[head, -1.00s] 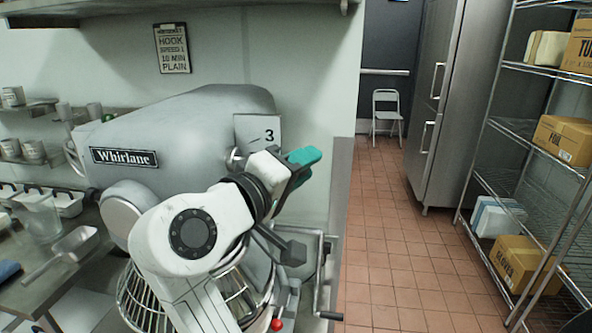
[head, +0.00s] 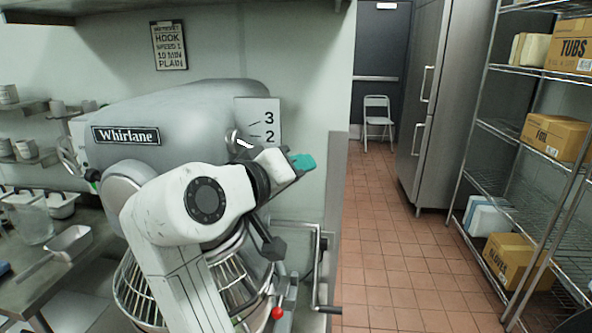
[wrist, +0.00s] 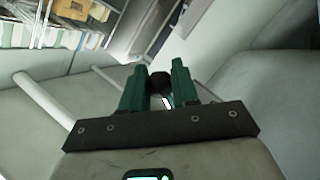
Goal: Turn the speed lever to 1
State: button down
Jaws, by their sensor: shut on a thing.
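The speed lever (head: 244,144) is on the side of the grey mixer (head: 190,115). Its short bright stem slants down to the right from its round hub, just below the level of the 2. The number plate (head: 258,108) shows 3 and 2; its lower part is hidden behind my arm. My gripper (head: 302,161), with teal fingers, is at the outer end of the lever. In the wrist view, my gripper (wrist: 160,72) is shut on the lever's dark round knob (wrist: 158,83), which sits between the green fingers.
A wire bowl guard (head: 140,290), a red-knobbed lever (head: 277,313) and a crank handle (head: 328,309) are below my arm. A steel counter (head: 50,285) stands at the left. The tiled floor (head: 385,240) is clear, with a wire shelf (head: 510,130) at the right.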

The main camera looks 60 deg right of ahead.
jog(key=c, duration=0.9)
grip_release()
jog(key=b+v, duration=0.1)
jog(key=v, duration=0.9)
jog(key=shift+a+b, duration=0.35)
jog(key=shift+a, duration=0.05)
